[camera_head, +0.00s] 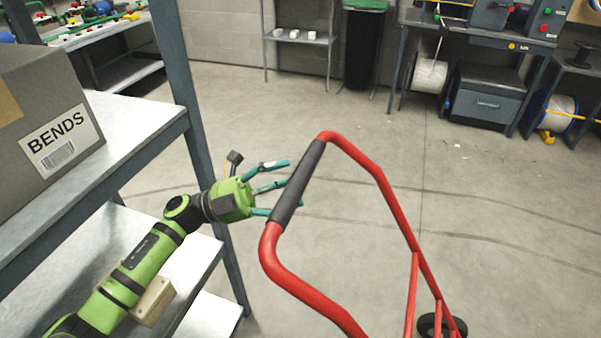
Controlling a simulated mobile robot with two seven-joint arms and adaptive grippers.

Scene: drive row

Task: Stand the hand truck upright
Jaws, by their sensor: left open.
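The red hand truck (388,198) is in the right half of the head view, with its frame running down and out of the bottom edge. Its black handle grip (299,185) lies across the top of the frame, and one dark wheel (436,325) shows at the bottom. My left gripper (275,188) reaches in from the left, with its teal fingers spread open at the left side of the grip. The fingertips are close to the grip; I cannot tell whether they touch it. My right gripper is not in view.
A grey shelf rack (185,120) stands on the left, close to my left arm, bearing a box labelled BENDS (45,120). A workbench (480,35), a drawer cabinet (487,97) and cable spools (558,113) stand at the back right. The concrete floor between is clear.

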